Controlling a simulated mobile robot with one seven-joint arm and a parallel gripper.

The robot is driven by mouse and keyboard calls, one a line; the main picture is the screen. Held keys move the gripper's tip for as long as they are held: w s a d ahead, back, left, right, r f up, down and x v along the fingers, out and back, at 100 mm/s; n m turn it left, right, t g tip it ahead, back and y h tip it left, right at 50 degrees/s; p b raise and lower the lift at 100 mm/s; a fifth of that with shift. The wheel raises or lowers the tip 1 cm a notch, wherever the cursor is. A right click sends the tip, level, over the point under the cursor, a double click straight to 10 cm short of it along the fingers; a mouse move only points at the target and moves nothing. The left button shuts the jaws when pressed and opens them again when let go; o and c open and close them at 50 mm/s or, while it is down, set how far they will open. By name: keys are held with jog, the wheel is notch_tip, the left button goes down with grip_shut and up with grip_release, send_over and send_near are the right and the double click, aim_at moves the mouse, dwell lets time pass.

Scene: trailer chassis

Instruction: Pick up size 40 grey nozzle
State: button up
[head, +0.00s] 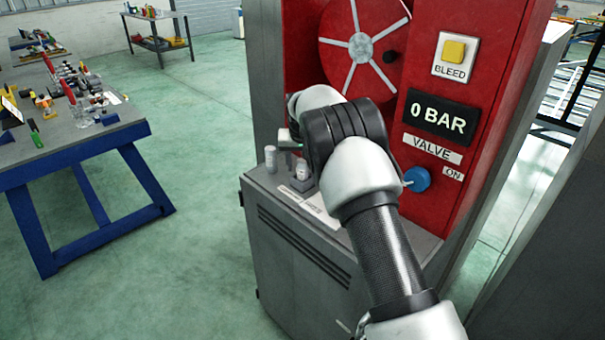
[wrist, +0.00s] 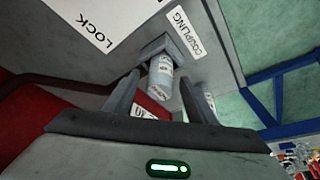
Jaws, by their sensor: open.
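In the wrist view a small light-grey cylinder with printing (wrist: 160,78), a nozzle by its look, sits in a dark square holder beside the COUPLING label. My gripper (wrist: 159,84) is open, its fingers to either side of this cylinder in the picture; contact cannot be told. Another printed grey piece (wrist: 141,111) shows between the fingers nearer the palm, and one (wrist: 209,101) shows beyond the right finger. Their size markings are too small to read surely. In the head view two grey nozzles (head: 270,158) (head: 303,169) stand on the cabinet ledge; my arm hides most of the gripper.
The grey cabinet (head: 290,245) has a red panel (head: 465,60) with a reel (head: 362,48), a BLEED button, a 0 BAR display and a blue valve knob (head: 417,179). A blue-legged workbench (head: 70,145) with several tools stands left. Green floor between is clear.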

jog(key=shift+r, duration=0.1)
jog(key=c, duration=1.3)
